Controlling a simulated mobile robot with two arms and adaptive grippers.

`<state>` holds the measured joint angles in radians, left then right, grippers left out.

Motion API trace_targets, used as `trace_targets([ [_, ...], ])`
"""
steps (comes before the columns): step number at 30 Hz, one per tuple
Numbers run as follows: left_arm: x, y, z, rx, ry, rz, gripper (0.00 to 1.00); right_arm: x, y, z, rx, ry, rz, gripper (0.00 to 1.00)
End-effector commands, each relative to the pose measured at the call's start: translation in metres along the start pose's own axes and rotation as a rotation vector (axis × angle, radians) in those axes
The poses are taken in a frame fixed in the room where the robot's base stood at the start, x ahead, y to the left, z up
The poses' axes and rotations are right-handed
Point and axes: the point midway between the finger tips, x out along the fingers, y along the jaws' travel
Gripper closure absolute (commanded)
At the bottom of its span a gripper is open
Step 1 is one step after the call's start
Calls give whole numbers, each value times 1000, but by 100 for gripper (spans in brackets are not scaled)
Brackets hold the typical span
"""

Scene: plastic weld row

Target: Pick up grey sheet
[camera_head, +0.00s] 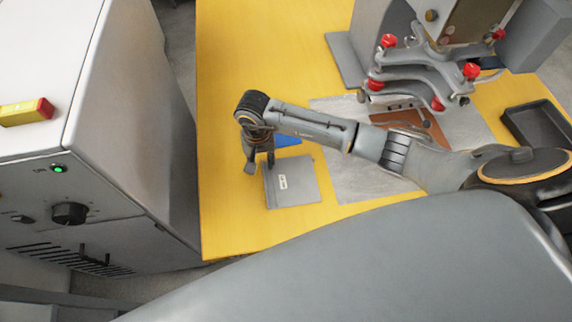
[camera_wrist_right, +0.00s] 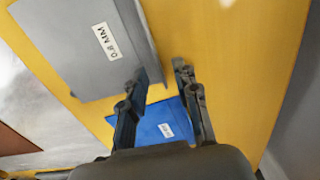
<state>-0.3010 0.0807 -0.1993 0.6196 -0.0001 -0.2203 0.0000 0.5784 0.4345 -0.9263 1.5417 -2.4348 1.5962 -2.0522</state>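The grey sheet (camera_head: 297,190) lies flat on the yellow table, with a small white label on it. It also shows in the wrist view (camera_wrist_right: 75,45) at upper left. My right gripper (camera_head: 260,165) points down at the sheet's left edge. I cannot tell whether the fingers touch the sheet. My left gripper is not in view.
A blue sheet (camera_head: 288,139) lies just behind the grey one, partly hidden by my arm. A pale mat (camera_head: 355,178) with a brown sheet (camera_head: 432,124) is to the right, below a machine with red knobs (camera_head: 472,71). A dark tray (camera_head: 538,124) is far right. A white cabinet (camera_head: 125,120) borders the table's left.

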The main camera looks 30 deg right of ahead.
Motion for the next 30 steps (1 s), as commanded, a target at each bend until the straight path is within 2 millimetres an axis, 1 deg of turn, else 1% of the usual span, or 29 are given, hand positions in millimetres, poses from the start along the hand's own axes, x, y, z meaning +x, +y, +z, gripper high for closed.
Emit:
trace_targets([
  [4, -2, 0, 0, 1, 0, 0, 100, 11, 0, 0, 1, 0, -1, 69],
  [10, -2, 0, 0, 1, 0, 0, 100, 12, 0, 0, 0, 1, -1, 69],
  [11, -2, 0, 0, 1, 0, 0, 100, 12, 0, 0, 0, 1, -1, 71],
  [12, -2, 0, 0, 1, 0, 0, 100, 12, 0, 0, 0, 1, -1, 79],
  [14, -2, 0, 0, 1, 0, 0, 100, 12, 0, 0, 0, 1, -1, 92],
  [15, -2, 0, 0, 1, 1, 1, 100, 12, 0, 0, 0, 1, -1, 100],
  [26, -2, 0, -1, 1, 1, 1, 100, 12, 0, 0, 0, 1, -1, 100],
  [30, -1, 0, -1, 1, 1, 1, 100, 8, 0, -1, 1, 3, -1, 100],
])
